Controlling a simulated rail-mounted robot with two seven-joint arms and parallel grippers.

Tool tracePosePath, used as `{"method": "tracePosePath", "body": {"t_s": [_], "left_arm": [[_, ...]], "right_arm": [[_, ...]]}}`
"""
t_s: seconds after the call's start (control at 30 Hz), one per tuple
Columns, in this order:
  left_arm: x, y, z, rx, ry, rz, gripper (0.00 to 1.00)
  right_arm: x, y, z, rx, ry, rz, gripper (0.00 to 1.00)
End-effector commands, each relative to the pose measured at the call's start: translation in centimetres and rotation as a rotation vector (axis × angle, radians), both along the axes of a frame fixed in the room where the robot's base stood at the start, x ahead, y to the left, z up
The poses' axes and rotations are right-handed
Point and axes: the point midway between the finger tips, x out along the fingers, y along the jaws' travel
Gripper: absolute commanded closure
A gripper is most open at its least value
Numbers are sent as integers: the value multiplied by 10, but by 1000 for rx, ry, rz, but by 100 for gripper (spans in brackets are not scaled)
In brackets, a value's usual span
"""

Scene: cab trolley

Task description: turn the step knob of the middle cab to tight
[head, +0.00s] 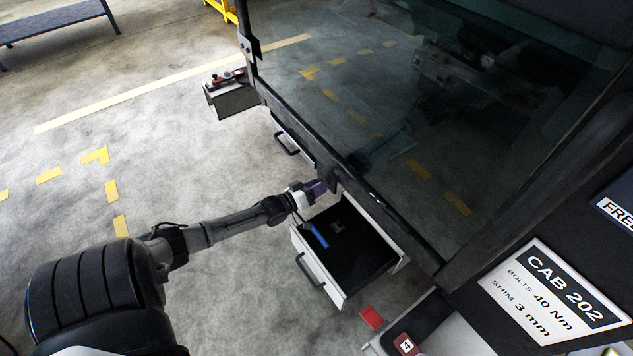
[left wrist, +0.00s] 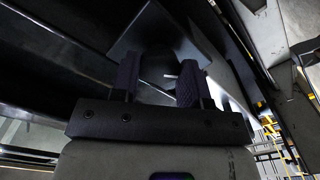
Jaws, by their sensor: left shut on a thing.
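My left gripper (head: 316,188) reaches to the lower frame of the cab, just above an open drawer. In the left wrist view its two dark purple fingers (left wrist: 157,82) are shut on a dark round knob (left wrist: 156,66). The knob has a short white mark pointing right in that view and sits on a dark plate. In the head view the knob is hidden behind the gripper. No tight or loose lettering is legible. A sign (head: 548,290) at the right reads CAB 202, BOLTS 40 Nm, SHIM 3 mm. My right gripper is not in view.
The open drawer (head: 316,262) below the gripper holds a blue item (head: 319,236) and a grey piece. A closed drawer (head: 290,138) and a small box (head: 232,98) are farther along. A red block (head: 372,317) is at the lower right.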

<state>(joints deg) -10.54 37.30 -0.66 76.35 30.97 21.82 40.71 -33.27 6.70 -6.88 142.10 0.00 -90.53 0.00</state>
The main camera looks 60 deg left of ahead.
Motion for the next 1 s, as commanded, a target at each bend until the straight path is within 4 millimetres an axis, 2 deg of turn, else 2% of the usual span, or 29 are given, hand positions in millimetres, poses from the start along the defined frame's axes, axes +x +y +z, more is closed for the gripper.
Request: {"method": "tracePosePath", "body": {"t_s": [0.03,0.4,1.0], "left_arm": [[1,0,5,42,2,1,82],[0,0,4,394,33,1,82],[1,1,2,961,83,1,82]], "right_arm": [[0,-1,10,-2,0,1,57],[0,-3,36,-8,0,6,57],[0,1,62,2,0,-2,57]]}}
